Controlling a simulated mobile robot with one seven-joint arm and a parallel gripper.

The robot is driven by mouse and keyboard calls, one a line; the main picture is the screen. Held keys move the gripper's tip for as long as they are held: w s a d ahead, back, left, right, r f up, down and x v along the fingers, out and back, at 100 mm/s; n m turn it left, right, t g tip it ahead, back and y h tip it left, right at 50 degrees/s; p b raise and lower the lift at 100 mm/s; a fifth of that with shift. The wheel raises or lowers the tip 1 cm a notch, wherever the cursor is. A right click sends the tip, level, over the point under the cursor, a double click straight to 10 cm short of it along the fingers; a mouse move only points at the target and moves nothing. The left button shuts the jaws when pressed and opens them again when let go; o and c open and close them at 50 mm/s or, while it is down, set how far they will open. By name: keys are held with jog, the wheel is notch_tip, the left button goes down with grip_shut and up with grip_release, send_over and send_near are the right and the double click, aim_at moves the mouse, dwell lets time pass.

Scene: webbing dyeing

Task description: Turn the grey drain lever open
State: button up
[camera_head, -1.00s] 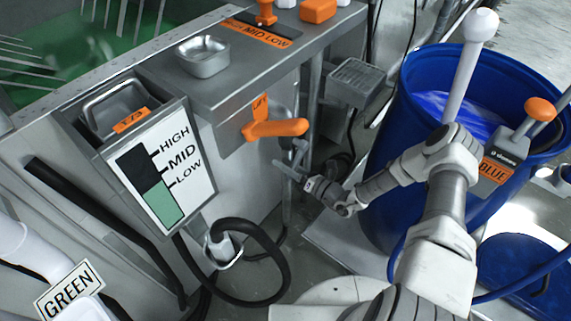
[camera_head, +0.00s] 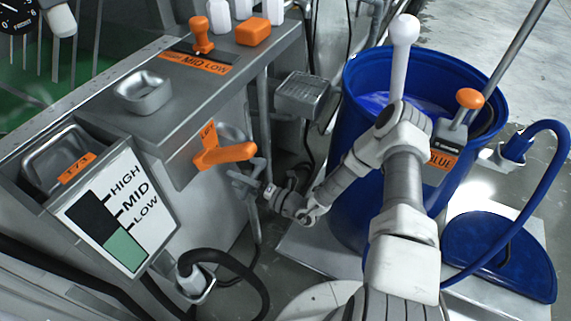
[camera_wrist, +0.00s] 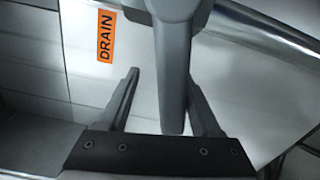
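The grey drain lever (camera_wrist: 172,75) hangs down from the top of the wrist view, beside the orange DRAIN label (camera_wrist: 105,36). My gripper (camera_wrist: 162,92) is open, with one finger on each side of the lever. A gap shows between the lever and the left finger. The lever lies close to the right finger and overlaps its tip in the picture; I cannot tell if they touch. In the head view my gripper (camera_head: 246,180) is low beside the tank's side, just below the orange LIFT handle (camera_head: 224,155). I cannot make out the grey lever clearly there.
The orange LIFT handle sits close above my gripper. A grey box (camera_head: 303,95) is on a post behind it. A blue barrel (camera_head: 350,190) stands to the right, near my arm. A black hose (camera_head: 235,262) loops at the lower left. A level gauge (camera_head: 122,208) is at left.

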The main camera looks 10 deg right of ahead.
jog(key=s+d+r+m+p, duration=0.2)
jog(key=s+d+p, duration=0.1)
jog(key=s+d, duration=0.95)
notch_tip(320, 180, up, 19)
jog(key=s+a+n+g+p, duration=0.1)
jog(key=n+g+p, duration=0.4)
jog(key=n+g, duration=0.5)
jog(key=shift+s+r+n+g+h, duration=0.15)
jog(key=shift+s+n+g+h, duration=0.25)
jog(key=shift+n, duration=3.8)
jog(key=shift+s+a, duration=0.1)
